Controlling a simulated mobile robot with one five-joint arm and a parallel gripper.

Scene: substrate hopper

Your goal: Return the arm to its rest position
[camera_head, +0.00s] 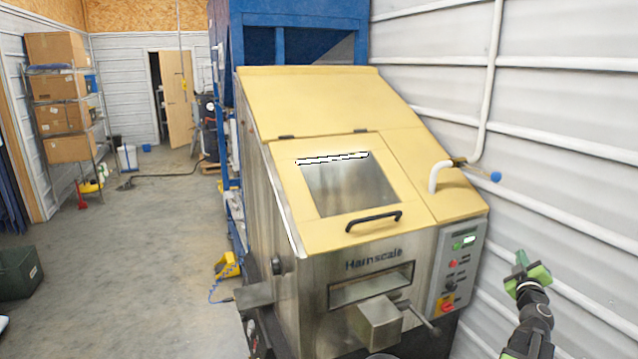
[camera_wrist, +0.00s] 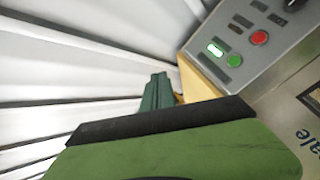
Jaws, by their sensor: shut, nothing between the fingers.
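My gripper (camera_head: 527,272) shows at the lower right of the head view, with green fingers at the end of my dark arm. It is shut and empty, in free space right of the machine's control panel (camera_head: 459,265) and in front of the white wall. In the wrist view my green gripper (camera_wrist: 155,95) fills the lower middle.
The hopper machine (camera_head: 330,240) has a yellow lid with a black handle (camera_head: 373,221) and stands in the middle. A white ribbed wall (camera_head: 570,130) runs along the right. Open floor (camera_head: 130,250) lies left.

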